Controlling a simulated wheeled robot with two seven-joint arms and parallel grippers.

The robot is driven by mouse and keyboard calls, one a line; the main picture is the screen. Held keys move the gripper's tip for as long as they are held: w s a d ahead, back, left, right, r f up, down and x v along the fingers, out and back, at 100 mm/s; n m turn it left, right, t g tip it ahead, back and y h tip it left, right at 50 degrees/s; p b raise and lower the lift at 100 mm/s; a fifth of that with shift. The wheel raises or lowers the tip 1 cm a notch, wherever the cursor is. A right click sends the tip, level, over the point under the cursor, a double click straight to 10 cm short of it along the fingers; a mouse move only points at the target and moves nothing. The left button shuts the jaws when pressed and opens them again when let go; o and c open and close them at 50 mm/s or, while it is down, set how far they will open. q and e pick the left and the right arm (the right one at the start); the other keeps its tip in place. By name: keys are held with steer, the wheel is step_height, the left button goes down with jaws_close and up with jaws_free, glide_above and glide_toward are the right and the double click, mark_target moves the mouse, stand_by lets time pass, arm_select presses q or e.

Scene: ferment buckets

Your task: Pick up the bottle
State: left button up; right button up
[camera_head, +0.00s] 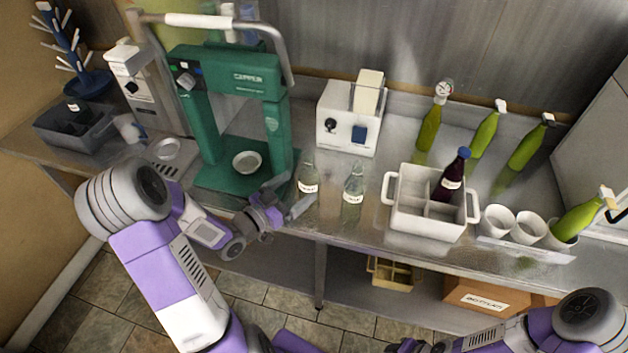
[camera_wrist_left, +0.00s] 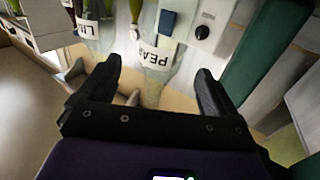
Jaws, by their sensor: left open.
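Two clear glass bottles with white labels stand upright on the steel counter. The left clear bottle (camera_head: 308,184) is close to my left gripper (camera_head: 291,197); the right clear bottle (camera_head: 353,190) is just beyond it. In the left wrist view my left gripper (camera_wrist_left: 158,82) is open, and the left clear bottle, labelled "PEA…" (camera_wrist_left: 158,52), shows between its fingers, apparently untouched. The other clear bottle (camera_wrist_left: 90,28) shows at the upper left. A dark bottle (camera_head: 451,177) stands in a white divided crate (camera_head: 428,222). My right gripper (camera_head: 410,346) is at the bottom edge, mostly cut off.
A green press (camera_head: 230,90) stands behind my left gripper, beside a white box device (camera_head: 348,128). Several green bottles (camera_head: 429,128) are at the back right. White cups (camera_head: 497,222) sit near the counter's front edge (camera_head: 350,236). Grey bin (camera_head: 72,124) is far left.

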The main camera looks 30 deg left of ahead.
mark_target(301, 185)
arm_select(q)
steer(key=x, duration=0.5)
steer(key=shift+w+f, duration=0.15)
steer(key=shift+w, duration=0.25)
steer(key=c, duration=1.2)
step_height(301, 185, up, 10)
steer(key=p, duration=0.2)
steer(key=shift+r+p, duration=0.25)
steer(key=shift+p, duration=0.1)
steer(key=shift+r+p, duration=0.75)
steer(key=shift+r, duration=0.25)
steer(key=shift+f, duration=0.15)
